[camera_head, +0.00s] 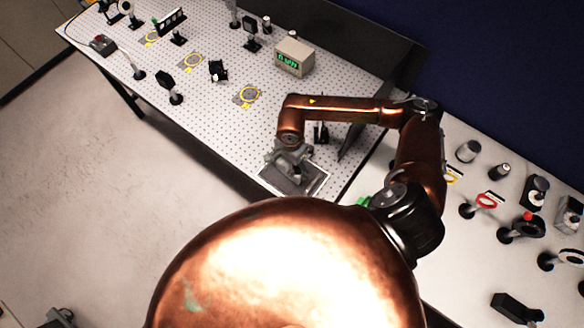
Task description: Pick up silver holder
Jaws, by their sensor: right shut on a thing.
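My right gripper (291,170) is over a shallow dark tray (317,187) with a pale rim, at the near right corner of the perforated table. The gripper points down and is shut on a small grey metallic thing that looks like the silver holder. Fingers and wrist hide most of it, and I cannot tell whether it touches the tray. A grey part that looks like my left gripper (60,318) shows at the bottom left edge, cut off and too unclear to tell its jaws.
The perforated table (215,110) carries several optical mounts, yellow ring marks and a box with a green display (294,57). A dark upright panel (372,115) stands beside my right forearm. The white table (455,240) at right holds silver cylinders and several mounts.

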